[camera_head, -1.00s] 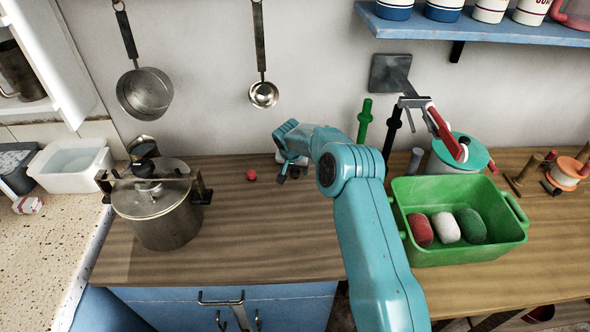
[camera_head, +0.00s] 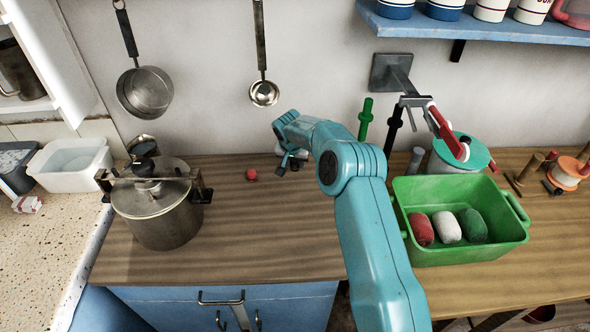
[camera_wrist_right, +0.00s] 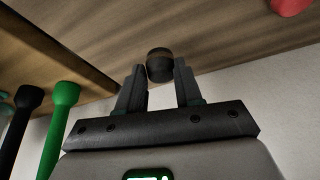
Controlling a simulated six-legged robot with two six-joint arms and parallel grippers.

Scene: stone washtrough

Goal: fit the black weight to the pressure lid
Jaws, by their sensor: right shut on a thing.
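The pressure lid (camera_head: 150,194) sits on the metal pot at the left, with a crossbar, side clamps and a black knob on top. My right gripper (camera_head: 287,168) is near the wall, to the right of the pot and apart from it. In the right wrist view my right gripper (camera_wrist_right: 159,88) is shut on the black weight (camera_wrist_right: 160,66), a short dark cylinder between its fingertips. In the head view the weight is too small and too hidden by the fingers to make out. My left gripper is out of view.
A red piece (camera_head: 251,174) lies on the counter between the pot and my right gripper. A green bin (camera_head: 458,256) with coloured rolls stands at the right. Green (camera_head: 366,120) and black posts stand near the wall. The counter front of the red piece is clear.

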